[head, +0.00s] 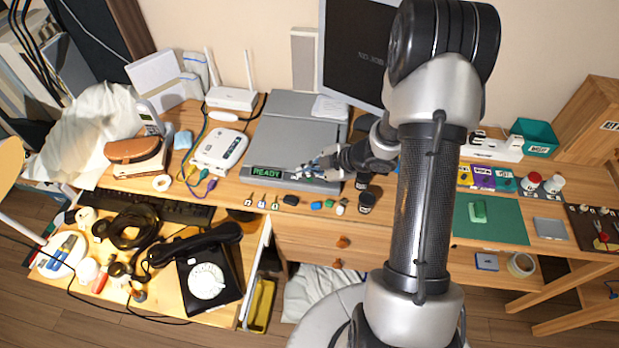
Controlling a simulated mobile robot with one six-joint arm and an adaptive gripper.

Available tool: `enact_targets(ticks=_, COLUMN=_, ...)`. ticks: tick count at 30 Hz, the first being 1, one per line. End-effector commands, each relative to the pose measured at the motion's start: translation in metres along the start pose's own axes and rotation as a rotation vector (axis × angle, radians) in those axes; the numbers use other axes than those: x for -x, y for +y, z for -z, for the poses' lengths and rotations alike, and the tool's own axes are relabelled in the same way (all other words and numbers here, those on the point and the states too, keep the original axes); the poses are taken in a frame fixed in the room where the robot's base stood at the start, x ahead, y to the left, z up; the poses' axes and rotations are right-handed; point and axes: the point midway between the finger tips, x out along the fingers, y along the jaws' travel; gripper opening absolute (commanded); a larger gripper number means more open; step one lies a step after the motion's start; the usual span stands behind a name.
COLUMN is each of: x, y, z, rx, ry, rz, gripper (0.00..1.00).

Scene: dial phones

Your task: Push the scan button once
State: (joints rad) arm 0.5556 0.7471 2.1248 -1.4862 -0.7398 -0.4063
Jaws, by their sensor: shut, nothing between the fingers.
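The scanner (290,130) is a flat grey device lying on the desk, with a green READY display (267,172) on its front edge. My gripper (299,174) is shut and empty, with its fingertips over the scanner's front strip, just right of the display. The scan button cannot be made out; the fingers cover that part of the strip. I cannot tell whether the fingertips touch the scanner.
A white router (232,98) and a white box-shaped device (219,149) stand left of the scanner. A monitor (355,50) is behind it. Several small items and dark cups (367,201) line the desk's front edge. A black dial phone (208,281) sits lower left.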

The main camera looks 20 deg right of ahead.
Motion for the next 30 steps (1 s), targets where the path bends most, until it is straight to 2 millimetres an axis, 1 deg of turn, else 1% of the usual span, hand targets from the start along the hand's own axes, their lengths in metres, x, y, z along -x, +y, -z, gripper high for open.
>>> enact_targets(ticks=14, x=0.0000, y=-0.0001, z=0.0000, rx=0.000, ry=0.000, rz=0.000, gripper=0.00)
enact_targets(ticks=24, x=-0.0062, y=-0.0046, z=-0.0045, rx=0.001, ry=0.000, rz=0.000, gripper=0.00)
enact_targets(ticks=30, x=-0.0060, y=-0.0042, z=-0.0043, rx=0.001, ry=0.000, rz=0.000, gripper=0.00)
